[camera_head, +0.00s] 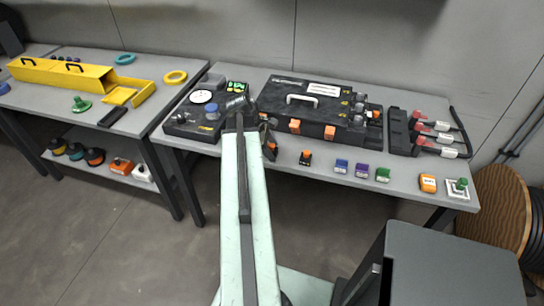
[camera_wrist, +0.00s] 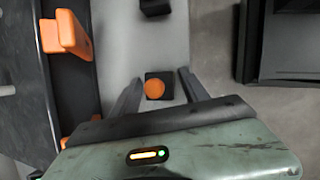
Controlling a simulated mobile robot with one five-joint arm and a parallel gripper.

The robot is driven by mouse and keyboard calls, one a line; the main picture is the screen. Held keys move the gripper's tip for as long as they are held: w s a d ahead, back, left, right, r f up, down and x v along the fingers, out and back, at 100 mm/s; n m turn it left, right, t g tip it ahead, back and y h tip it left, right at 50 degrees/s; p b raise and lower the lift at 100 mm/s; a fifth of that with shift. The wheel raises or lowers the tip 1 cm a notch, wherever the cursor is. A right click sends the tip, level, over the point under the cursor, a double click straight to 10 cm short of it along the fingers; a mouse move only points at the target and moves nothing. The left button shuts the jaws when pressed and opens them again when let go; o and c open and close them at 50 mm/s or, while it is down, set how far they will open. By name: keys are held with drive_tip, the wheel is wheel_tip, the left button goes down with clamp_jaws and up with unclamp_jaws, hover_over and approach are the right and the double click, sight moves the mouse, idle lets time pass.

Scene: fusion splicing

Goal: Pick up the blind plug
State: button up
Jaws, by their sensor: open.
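A small black block with a round orange top, which I take to be the blind plug, sits on the grey bench in the wrist view (camera_wrist: 155,88). It shows partly in the head view (camera_head: 272,147), close in front of the black case. My gripper (camera_wrist: 160,78) is open, with one finger on each side of the block and a gap on both sides. In the head view my gripper (camera_head: 268,140) is small and partly hidden by my arm.
The black case (camera_head: 310,100) with orange latches (camera_wrist: 75,30) stands close beside my gripper. Another black-and-orange block (camera_head: 305,158) lies to the right, then blue, purple and green blocks (camera_head: 362,171). The bench's front edge is near.

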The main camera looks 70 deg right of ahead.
drive_tip(key=shift+r, duration=0.1)
clamp_jaws()
drive_tip(key=shift+r, duration=0.1)
